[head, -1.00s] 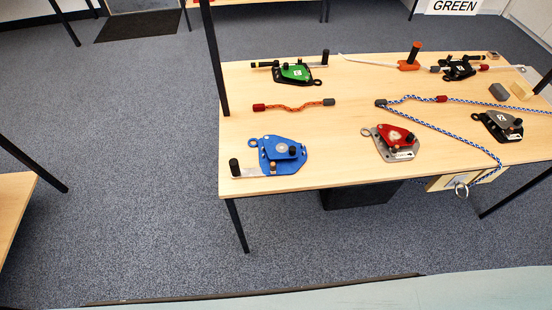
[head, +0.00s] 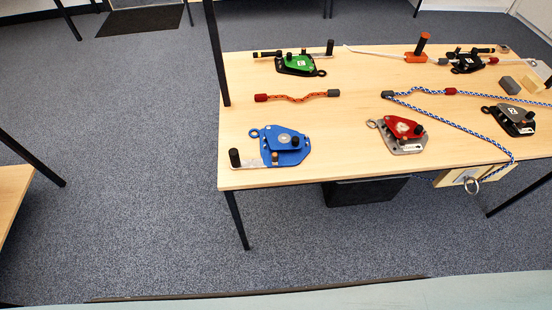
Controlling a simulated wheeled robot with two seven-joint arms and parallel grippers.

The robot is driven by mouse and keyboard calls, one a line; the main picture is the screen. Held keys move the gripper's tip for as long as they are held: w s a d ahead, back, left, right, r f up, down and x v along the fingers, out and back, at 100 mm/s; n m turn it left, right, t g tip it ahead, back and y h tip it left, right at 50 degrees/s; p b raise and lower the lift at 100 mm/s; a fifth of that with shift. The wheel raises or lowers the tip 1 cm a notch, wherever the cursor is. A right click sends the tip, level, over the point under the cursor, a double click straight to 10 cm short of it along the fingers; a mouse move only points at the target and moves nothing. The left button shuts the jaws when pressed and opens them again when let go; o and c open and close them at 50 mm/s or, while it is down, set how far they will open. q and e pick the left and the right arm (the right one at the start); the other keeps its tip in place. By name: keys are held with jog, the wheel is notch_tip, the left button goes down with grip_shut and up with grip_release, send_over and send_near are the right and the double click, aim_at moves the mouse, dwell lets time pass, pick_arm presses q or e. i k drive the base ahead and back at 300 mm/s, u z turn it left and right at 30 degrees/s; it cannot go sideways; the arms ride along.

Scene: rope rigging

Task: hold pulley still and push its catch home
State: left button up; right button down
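Several pulleys lie on the wooden table, and I cannot tell which one the task means. A blue pulley (head: 284,143) with a black-knobbed silver bar lies at the front left. A red and grey pulley (head: 403,131) lies at the front middle. A dark grey pulley (head: 513,117) is at the right. A green and black pulley (head: 297,64) is at the back left, and a black one (head: 466,62) is at the back right. Their catches are too small to judge as open or home. Neither of my grippers is in view.
The table (head: 345,120) has bare wood between the pulleys. A blue and white rope (head: 455,124) runs across it and over the front edge to a metal ring (head: 472,186). A short orange rope (head: 298,97), an orange handled tool (head: 418,54) and a grey block (head: 508,84) lie there. A black post (head: 216,55) rises at the left.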

aim_at(275, 156)
jog(key=z, duration=0.8)
jog(key=i, duration=0.35)
jog(key=u, duration=0.85)
